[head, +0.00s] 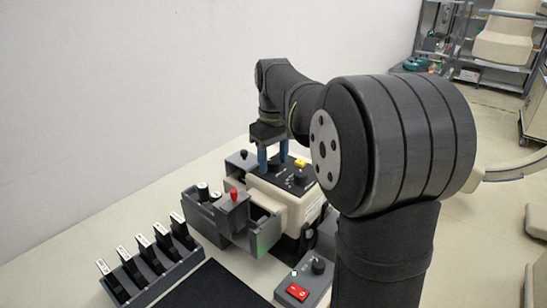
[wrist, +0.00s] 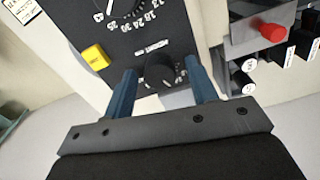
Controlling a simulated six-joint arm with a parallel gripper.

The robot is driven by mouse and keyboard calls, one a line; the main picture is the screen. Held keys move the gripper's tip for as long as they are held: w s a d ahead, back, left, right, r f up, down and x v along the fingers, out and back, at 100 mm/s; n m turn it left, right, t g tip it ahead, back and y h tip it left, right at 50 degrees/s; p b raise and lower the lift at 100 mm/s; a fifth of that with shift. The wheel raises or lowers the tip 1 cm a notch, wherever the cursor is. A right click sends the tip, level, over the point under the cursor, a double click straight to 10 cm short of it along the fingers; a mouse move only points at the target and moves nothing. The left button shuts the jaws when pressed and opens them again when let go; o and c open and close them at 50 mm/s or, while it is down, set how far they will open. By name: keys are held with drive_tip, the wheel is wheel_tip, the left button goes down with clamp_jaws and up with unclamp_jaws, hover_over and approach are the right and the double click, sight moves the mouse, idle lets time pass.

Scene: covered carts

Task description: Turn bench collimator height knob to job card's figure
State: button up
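A cream box with a dark top panel (head: 270,180) stands beyond the grey tray. In the wrist view a black ridged knob (wrist: 160,72) sits on that panel, below a small white label too blurred to read. My gripper (wrist: 161,68) is open, with one blue finger on each side of this knob and a visible gap to it. In the head view my gripper (head: 273,165) is over the far part of the panel. I cannot tell which knob is for height. No job card figure is legible.
A yellow button (wrist: 94,57) is beside the knob. A grey tray (head: 207,222) with a red-topped part (head: 234,194) adjoins the box. A rack (head: 150,275) of upright tabs, a red switch (head: 297,291) and another knob (head: 318,266) are nearer.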

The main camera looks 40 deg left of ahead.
sight(273, 161)
drive_tip(key=c, duration=0.9)
drive_tip(key=shift+o, duration=0.2)
drive_tip(key=shift+m, duration=2.5)
drive_tip(key=o, duration=1)
wheel_tip(273, 161, up, 18)
drive_tip(key=shift+f, duration=0.25)
drive_tip(key=shift+f, duration=0.1)
wheel_tip(273, 161, down, 17)
drive_tip(key=shift+f, duration=0.15)
